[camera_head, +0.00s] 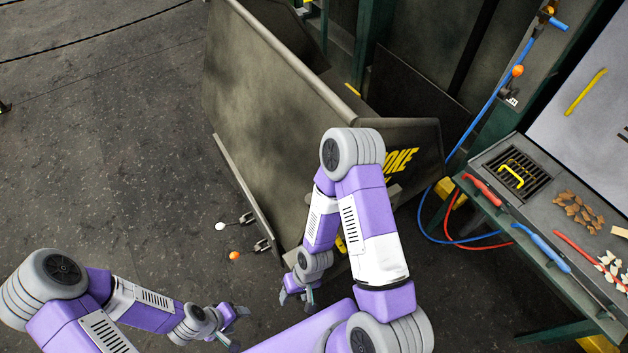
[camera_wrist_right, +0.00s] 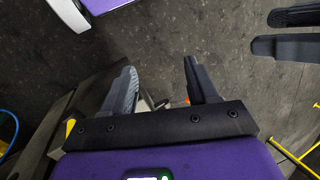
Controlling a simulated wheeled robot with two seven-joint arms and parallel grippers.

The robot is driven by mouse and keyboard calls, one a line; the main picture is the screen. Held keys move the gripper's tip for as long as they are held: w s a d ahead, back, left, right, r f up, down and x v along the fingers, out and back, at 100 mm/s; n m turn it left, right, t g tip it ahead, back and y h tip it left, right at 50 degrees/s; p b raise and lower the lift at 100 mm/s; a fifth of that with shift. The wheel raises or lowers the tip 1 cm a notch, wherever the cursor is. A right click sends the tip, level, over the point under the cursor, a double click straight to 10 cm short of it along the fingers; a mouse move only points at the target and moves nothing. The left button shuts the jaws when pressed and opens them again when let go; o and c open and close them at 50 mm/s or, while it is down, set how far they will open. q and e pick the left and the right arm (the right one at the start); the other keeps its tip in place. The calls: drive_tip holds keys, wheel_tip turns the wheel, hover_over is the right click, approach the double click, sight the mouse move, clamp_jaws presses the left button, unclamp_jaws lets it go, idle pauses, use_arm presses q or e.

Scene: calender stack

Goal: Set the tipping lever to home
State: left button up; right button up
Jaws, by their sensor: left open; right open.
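Two levers stick out from the low side rail of the large grey bin. One has a white knob (camera_head: 219,227) and the other an orange knob (camera_head: 235,255); I cannot tell which is the tipping lever. My right gripper (camera_head: 297,298) is open and empty, low by the bin's near corner, to the right of and apart from both knobs. In the right wrist view its fingers (camera_wrist_right: 160,72) are spread, with a bit of orange (camera_wrist_right: 187,101) partly hidden behind one finger. My left gripper (camera_head: 238,328) is open and empty over the floor, nearer to me than the orange knob.
The grey bin (camera_head: 270,110) with yellow lettering fills the middle. At the right a workbench (camera_head: 500,215) holds a grate with a yellow handle, red and blue handled tools, and brown and white scraps. Red and blue hoses (camera_head: 430,230) hang beside it. The floor at left is clear.

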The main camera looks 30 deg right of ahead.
drive_tip(key=w+d+r+n+g+h, duration=0.1)
drive_tip(key=w+d+r+n+h, duration=0.1)
drive_tip(key=d+r+n+h, duration=0.8)
drive_tip(key=w+a+r+n+t+h+b, duration=0.1)
drive_tip(key=w+r+n+t+h, duration=0.25)
drive_tip(key=r+n+h, duration=0.35)
drive_tip(key=w+a+r+n+t+h, duration=0.25)
drive_tip(key=w+r+n+h, duration=0.3)
drive_tip(key=r, duration=0.35)
drive_tip(key=shift+n+y, duration=0.35)
drive_tip(key=shift+y, duration=0.1)
drive_tip(key=x, duration=0.5)
drive_tip(key=s+x, duration=0.1)
drive_tip(key=x, duration=0.1)
drive_tip(key=shift+w+d+f, duration=0.15)
drive_tip(key=shift+d+f, duration=0.15)
drive_tip(key=shift+d, duration=0.2)
use_arm(q)
drive_tip(key=shift+s+a+f, duration=0.1)
drive_tip(key=shift+s+f, duration=0.15)
drive_tip(key=shift+f, duration=0.25)
